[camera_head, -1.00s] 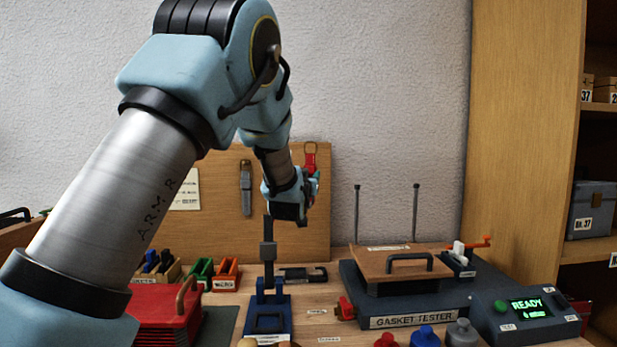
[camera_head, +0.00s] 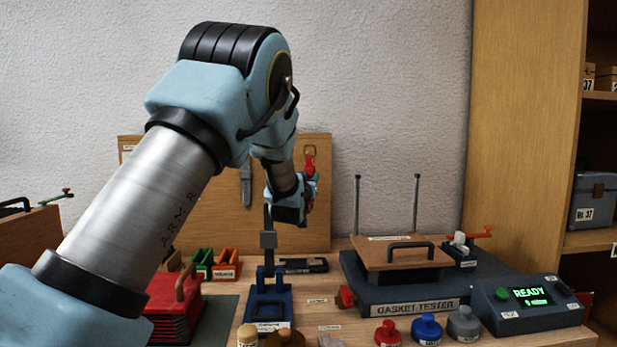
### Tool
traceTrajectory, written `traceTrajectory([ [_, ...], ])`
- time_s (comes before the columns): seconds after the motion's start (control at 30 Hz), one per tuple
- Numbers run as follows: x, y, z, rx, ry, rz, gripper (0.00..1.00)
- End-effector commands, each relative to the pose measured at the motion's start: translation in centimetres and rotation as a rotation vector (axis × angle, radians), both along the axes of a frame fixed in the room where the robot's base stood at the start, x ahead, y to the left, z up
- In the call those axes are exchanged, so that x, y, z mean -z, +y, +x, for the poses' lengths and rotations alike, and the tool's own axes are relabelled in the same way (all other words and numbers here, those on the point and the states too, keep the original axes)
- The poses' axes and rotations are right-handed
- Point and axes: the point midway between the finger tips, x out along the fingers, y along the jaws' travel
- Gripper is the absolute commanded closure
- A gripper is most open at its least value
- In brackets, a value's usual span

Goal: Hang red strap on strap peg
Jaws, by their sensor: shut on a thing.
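The red strap (camera_head: 310,163) shows in the head view as a small red piece with a brass-coloured loop at its top. It is in front of the upright wooden board (camera_head: 222,218), near the board's upper right. My gripper (camera_head: 304,190) is at the strap, shut on it, with the loop above the jaws. The fingers are largely hidden behind the dark gripper body. The strap peg cannot be made out; I cannot tell whether the loop is around it or only in front of the board.
A grey tool (camera_head: 246,183) hangs on the board, left of my gripper. Below stands a blue stand (camera_head: 268,303) with a dark upright. The gasket tester (camera_head: 400,293) with two tall rods is to the right. Red, blue and grey knobbed pieces stand at the front.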

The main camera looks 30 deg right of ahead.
Motion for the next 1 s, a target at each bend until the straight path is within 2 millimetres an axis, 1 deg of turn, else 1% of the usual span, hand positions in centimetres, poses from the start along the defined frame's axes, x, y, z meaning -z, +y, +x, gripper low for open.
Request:
traceTrajectory([
  [0.97,0.3,-2.4,5.0,0.001,-0.001,0.001,1.0],
  [1.0,0.7,-2.5,5.2,0.001,-0.001,0.0,1.0],
])
